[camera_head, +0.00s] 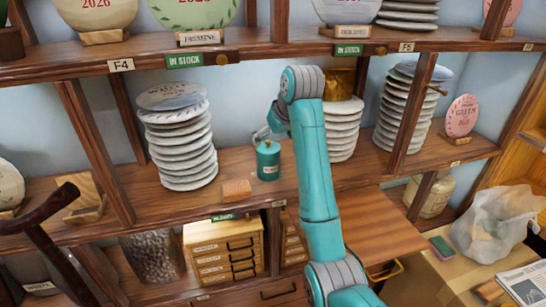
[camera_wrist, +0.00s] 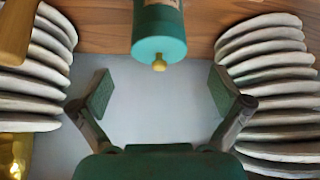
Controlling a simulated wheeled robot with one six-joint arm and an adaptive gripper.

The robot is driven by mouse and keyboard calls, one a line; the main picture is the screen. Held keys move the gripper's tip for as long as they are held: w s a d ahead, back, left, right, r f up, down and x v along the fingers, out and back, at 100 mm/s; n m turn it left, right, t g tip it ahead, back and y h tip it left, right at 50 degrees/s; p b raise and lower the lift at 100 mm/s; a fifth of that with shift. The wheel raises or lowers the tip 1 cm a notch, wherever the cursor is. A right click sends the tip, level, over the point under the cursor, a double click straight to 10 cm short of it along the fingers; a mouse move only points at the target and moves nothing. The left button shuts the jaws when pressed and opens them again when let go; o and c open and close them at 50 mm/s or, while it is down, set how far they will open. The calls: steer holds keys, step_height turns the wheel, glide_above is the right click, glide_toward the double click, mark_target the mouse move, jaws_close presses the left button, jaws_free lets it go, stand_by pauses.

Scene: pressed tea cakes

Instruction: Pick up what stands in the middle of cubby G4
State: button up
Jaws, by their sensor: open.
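A teal canister (camera_head: 268,163) with a pale label stands on the middle shelf, between two stacks of pressed cakes. In the wrist view, the canister (camera_wrist: 158,35) shows at the top centre with its gold knob pointing down the picture. My gripper (camera_wrist: 160,92) is open and empty, its two dark green pads wide apart. The canister is centred above the gap between the pads in that picture and does not appear between them. In the head view, my teal arm hides most of the gripper. No G4 label is readable.
In the wrist view, stacks (camera_wrist: 268,85) flank both fingers closely. A small wooden block (camera_head: 236,188) sits at the shelf's front. The upper shelf (camera_head: 250,52) runs overhead.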

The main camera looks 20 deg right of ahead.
mark_target(270, 148)
steer(key=x, duration=0.4)
steer(key=shift+w+d+f, duration=0.1)
steer(key=shift+w+f, duration=0.05)
steer(key=shift+f, duration=0.05)
steer(key=shift+x, duration=2.8)
steer(key=c, duration=1.3)
steer(key=shift+r, duration=0.1)
steer(key=shift+c, duration=0.2)
